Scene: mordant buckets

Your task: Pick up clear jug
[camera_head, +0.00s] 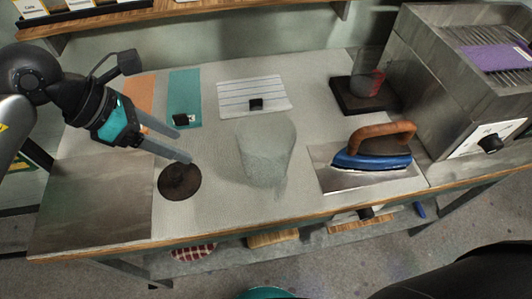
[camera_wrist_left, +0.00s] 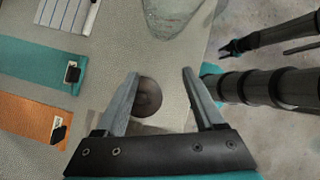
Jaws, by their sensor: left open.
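The clear jug (camera_head: 266,150) stands on the grey table mat near the middle of the table. It is see-through and faint against the mat. Part of it also shows at the top edge of the left wrist view (camera_wrist_left: 178,14). My left gripper (camera_head: 183,148) is open and empty, to the left of the jug and apart from it. Its fingers are near a dark round disc (camera_head: 180,182), which shows between and beyond them in the left wrist view (camera_wrist_left: 147,97).
A blue iron (camera_head: 372,158) with a brown handle stands on a metal plate right of the jug. Behind are a striped cloth (camera_head: 252,92), a teal card (camera_head: 184,97) and another clear vessel (camera_head: 368,72) on a dark base. A steel machine (camera_head: 465,75) fills the right.

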